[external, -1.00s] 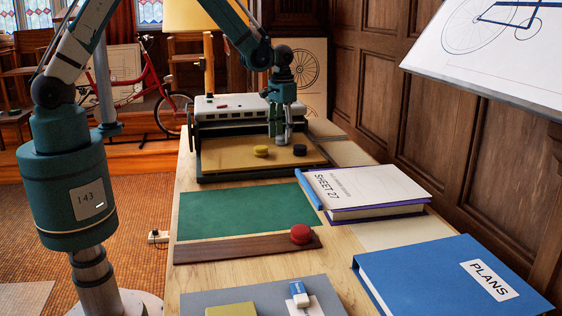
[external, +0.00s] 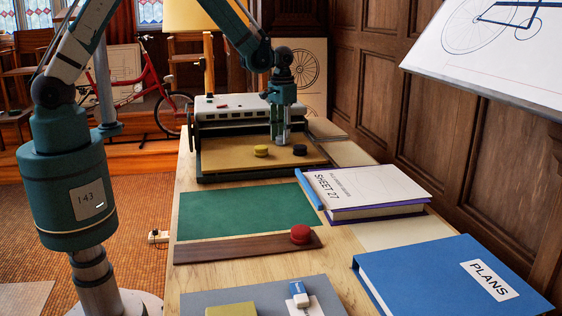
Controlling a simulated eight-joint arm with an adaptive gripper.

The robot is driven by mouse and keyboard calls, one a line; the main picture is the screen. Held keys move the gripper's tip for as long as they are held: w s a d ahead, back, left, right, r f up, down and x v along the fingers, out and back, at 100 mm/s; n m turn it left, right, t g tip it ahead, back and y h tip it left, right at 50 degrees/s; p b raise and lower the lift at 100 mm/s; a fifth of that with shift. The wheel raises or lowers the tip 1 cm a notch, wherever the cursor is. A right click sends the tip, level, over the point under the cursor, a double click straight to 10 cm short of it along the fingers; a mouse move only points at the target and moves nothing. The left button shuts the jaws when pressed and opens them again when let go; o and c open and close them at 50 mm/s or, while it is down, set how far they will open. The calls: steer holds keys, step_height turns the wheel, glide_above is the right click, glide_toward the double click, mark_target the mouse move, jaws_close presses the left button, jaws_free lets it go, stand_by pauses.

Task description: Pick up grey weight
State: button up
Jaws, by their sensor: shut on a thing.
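My gripper (external: 281,138) is shut and points down over the tan tray of the machine at the far end of the table. It is closed on the grey weight, which is small here and hard to tell apart from the grey fingers. A yellow weight (external: 261,151) rests on the tray to the left of the fingers. A black weight (external: 300,150) rests on the tray to their right. A red weight (external: 301,234) sits on the dark wooden strip (external: 225,249) nearer the camera.
The machine (external: 235,103) stands behind the tray (external: 222,163). A green mat (external: 245,212) lies clear in front. To the right are the SHEET 27 book (external: 372,188) and the blue PLANS binder (external: 430,272).

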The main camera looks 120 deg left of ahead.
steer(key=shift+r, duration=0.1)
step_height(320, 180, up, 10)
steer(key=p, duration=0.1)
stand_by(0.8)
